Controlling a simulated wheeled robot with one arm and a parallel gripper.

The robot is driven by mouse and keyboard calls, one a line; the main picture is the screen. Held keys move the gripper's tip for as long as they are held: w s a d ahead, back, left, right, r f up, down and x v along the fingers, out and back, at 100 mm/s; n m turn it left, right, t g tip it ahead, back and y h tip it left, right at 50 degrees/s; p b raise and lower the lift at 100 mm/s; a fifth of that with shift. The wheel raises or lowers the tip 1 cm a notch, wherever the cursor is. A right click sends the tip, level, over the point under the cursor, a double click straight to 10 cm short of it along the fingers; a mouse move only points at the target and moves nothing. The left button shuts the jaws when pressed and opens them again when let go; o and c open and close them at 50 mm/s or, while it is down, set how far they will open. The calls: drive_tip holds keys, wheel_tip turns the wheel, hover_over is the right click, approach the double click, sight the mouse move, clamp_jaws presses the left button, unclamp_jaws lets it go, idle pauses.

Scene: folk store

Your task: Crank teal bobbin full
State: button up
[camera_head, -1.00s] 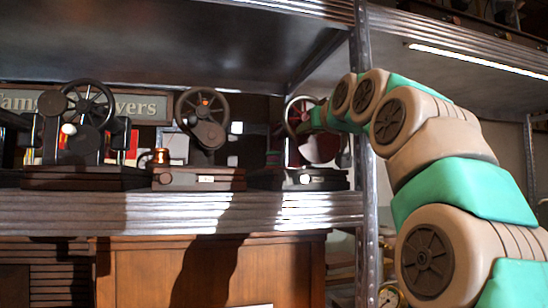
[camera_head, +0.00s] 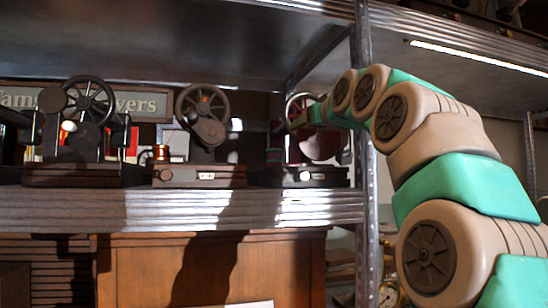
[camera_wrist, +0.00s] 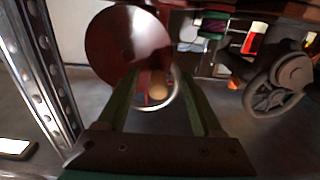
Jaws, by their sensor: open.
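Three dark crank machines stand in a row on the metal shelf. The right machine (camera_head: 303,178) has a spoked wheel (camera_head: 302,104) and a dark red disc, which also shows in the wrist view (camera_wrist: 115,40). My gripper (camera_wrist: 160,76) is open at this machine, its two green fingers on either side of a pale round knob (camera_wrist: 158,92) by the wheel's bright rim. Whether the fingers touch the knob I cannot tell. A small teal spool (camera_wrist: 212,28), likely the bobbin, shows beyond the disc; how full it is cannot be seen. In the head view my arm partly hides the machine.
The middle machine (camera_head: 200,178) stands just left, its spoked wheel (camera_wrist: 272,90) close in the wrist view. The left machine (camera_head: 85,175) is farther along. A metal shelf post (camera_head: 366,180) rises beside my arm, and the upper shelf (camera_head: 180,38) is overhead.

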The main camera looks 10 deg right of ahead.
drive_tip(key=s+b, duration=0.2)
drive_tip(key=s, duration=0.6)
drive_tip(key=shift+s+d, duration=0.15)
drive_tip(key=shift+s, duration=0.25)
drive_tip(key=shift+f, duration=0.1)
idle(0.4)
drive_tip(key=a+f+g, duration=0.4)
drive_tip(key=f, duration=1)
drive_tip(key=a+f+g, duration=0.4)
drive_tip(key=f, duration=1)
drive_tip(key=s+a+f+g, duration=0.15)
drive_tip(key=s+f, duration=0.25)
drive_tip(key=f, duration=0.6)
drive_tip(key=s+f+g, duration=0.3)
drive_tip(key=s+f, duration=0.2)
drive_tip(key=f, duration=0.5)
drive_tip(key=s+f+g, duration=0.7)
drive_tip(key=s+f, duration=1.2)
drive_tip(key=s, duration=0.3)
drive_tip(key=shift+s+d+f+h, duration=0.2)
drive_tip(key=shift+s+d+h, duration=0.1)
drive_tip(key=shift+d, duration=0.1)
